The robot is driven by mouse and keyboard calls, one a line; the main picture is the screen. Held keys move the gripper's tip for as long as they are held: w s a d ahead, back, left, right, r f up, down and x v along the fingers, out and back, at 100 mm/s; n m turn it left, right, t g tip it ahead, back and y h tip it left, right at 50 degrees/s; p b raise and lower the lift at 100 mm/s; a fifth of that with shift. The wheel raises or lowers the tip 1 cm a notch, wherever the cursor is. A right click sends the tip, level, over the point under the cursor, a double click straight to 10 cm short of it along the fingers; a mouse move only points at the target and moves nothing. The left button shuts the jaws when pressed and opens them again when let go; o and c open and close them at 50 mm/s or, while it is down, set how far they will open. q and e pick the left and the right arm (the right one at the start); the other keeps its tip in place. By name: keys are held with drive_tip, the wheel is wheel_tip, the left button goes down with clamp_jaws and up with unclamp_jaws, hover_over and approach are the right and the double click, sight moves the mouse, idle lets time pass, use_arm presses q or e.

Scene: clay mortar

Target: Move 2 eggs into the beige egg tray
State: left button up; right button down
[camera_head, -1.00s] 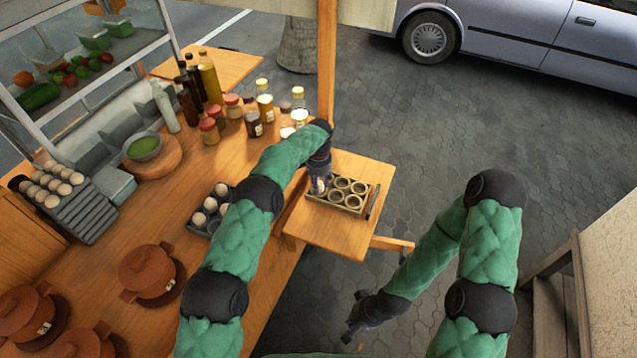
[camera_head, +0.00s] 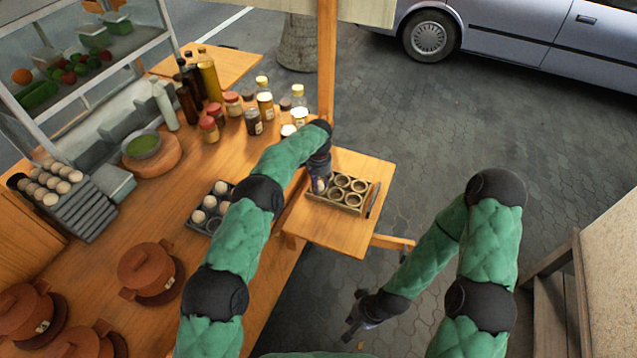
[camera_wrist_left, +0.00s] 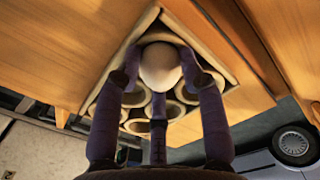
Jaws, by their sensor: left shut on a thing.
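The beige egg tray (camera_head: 349,209) lies on a small wooden side table and has several round cups. My left gripper (camera_head: 319,184) is at the tray's left end, pointing down. In the left wrist view, its fingers (camera_wrist_left: 160,82) are around a white egg (camera_wrist_left: 160,66), which is at one of the cups near a corner of the tray (camera_wrist_left: 202,30). I cannot tell whether the egg touches the cup's bottom. The other visible cups look empty. A dark egg tray (camera_head: 197,222) with several eggs stands left of my left arm, partly hidden. My right gripper (camera_head: 352,330) hangs low over the pavement, away from the tables.
The side table (camera_head: 340,240) has bare wood in front of the tray. A dark thin object (camera_head: 374,199) lies beside the tray's right side. Bottles and jars (camera_head: 262,108) stand behind my left arm. A wooden post (camera_head: 327,70) rises close behind the left wrist.

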sight(319, 182)
use_arm(q)
drive_tip(key=o, duration=0.8)
wheel_tip(319, 182, up, 12)
